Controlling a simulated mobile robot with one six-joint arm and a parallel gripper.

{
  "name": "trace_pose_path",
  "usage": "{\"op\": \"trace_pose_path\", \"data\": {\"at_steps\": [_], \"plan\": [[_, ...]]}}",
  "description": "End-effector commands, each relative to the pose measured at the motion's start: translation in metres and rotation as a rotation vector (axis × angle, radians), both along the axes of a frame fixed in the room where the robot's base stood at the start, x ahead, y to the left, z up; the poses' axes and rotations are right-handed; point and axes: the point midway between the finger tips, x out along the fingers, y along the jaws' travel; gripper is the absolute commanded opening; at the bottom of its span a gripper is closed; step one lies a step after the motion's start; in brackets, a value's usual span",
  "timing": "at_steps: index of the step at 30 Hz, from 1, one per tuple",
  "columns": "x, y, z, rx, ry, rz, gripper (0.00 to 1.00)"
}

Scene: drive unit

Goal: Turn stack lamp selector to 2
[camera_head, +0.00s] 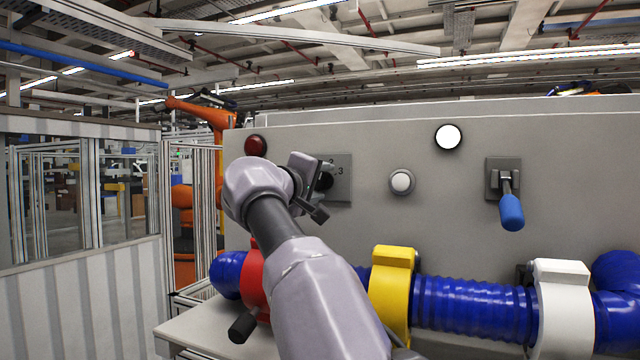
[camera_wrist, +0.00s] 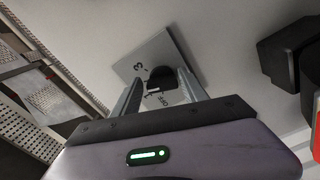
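The stack lamp selector is a black knob (camera_wrist: 162,77) on a square grey plate (camera_head: 342,186) on the panel. In the head view my gripper and wrist cover most of it, and the digits 2 and 3 show at the plate's upper right. In the wrist view the plate (camera_wrist: 150,52) looks tilted, with a 3, a 1 and OFF readable. My gripper (camera_wrist: 161,78) points at the plate with its fingers apart, one on each side of the knob. I cannot tell whether they touch it. The knob's pointing direction is not clear.
The panel holds a red lamp (camera_head: 256,145), a white button (camera_head: 402,182), a lit white lamp (camera_head: 448,137) and a blue-handled lever (camera_head: 511,211). A blue hose (camera_head: 470,308) with yellow (camera_head: 392,290) and white (camera_head: 563,305) clamps runs below. A dark block (camera_wrist: 285,55) is right of the plate in the wrist view.

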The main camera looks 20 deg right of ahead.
Motion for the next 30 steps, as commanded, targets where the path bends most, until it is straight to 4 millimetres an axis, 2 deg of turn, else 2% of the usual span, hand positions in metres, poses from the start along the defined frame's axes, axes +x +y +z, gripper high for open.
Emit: {"op": "trace_pose_path", "data": {"at_steps": [10,14,17,24,30], "plan": [[0.000,0.000,-0.002,0.002,0.002,0.000,0.64],[-0.009,0.010,-0.003,0.001,0.001,0.002,0.64],[-0.027,0.029,-0.005,0.003,0.000,0.004,0.64],[-0.084,0.086,-0.004,0.002,-0.001,0.006,0.64],[-0.114,0.116,-0.002,0.000,0.002,0.002,0.64]]}}
